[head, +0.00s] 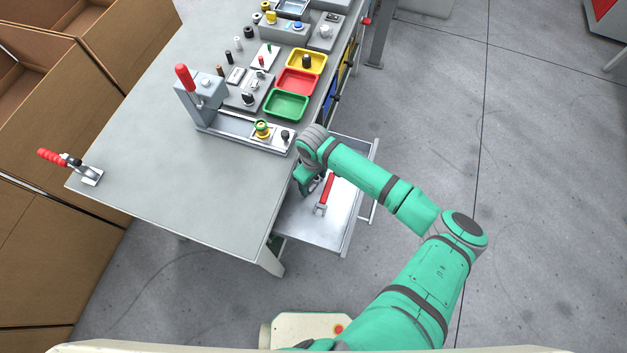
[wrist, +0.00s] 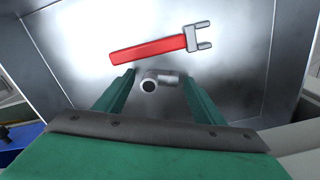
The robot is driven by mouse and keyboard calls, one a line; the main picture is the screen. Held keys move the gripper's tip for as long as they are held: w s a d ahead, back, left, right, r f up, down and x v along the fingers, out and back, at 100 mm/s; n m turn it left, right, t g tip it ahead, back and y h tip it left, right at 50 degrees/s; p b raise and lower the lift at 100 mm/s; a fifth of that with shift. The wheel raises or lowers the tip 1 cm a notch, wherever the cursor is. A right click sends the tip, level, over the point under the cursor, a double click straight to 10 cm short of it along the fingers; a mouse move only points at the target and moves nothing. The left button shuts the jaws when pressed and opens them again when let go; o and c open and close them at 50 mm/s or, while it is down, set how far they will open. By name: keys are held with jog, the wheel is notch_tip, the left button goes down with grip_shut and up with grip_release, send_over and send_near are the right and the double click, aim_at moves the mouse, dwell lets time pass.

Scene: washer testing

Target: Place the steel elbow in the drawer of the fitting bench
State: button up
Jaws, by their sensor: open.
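The drawer (head: 295,218) of the fitting bench is pulled open below the right edge of the bench top. Its bare metal floor (wrist: 70,50) fills most of the wrist view. The steel elbow (wrist: 158,80), a short grey bent pipe with a round open end, shows between my fingertips. It appears to lie on the drawer floor, with a gap on both sides. My gripper (wrist: 157,76) is open around it. In the head view my gripper (head: 312,184) is low over the drawer, partly hidden by my wrist, and the elbow cannot be made out.
A red-handled wrench (head: 327,192) lies in the drawer, just beyond the elbow in the wrist view (wrist: 150,48). The bench top (head: 190,180) holds a clamp fixture (head: 200,98), a green tray (head: 287,106), a red tray (head: 297,82) and a yellow tray (head: 318,62). Cardboard boxes (head: 60,220) stand at left.

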aim_at(313, 184)
notch_tip(313, 184, up, 12)
jog(key=shift+r, duration=0.2)
dwell(0.4)
dwell(0.5)
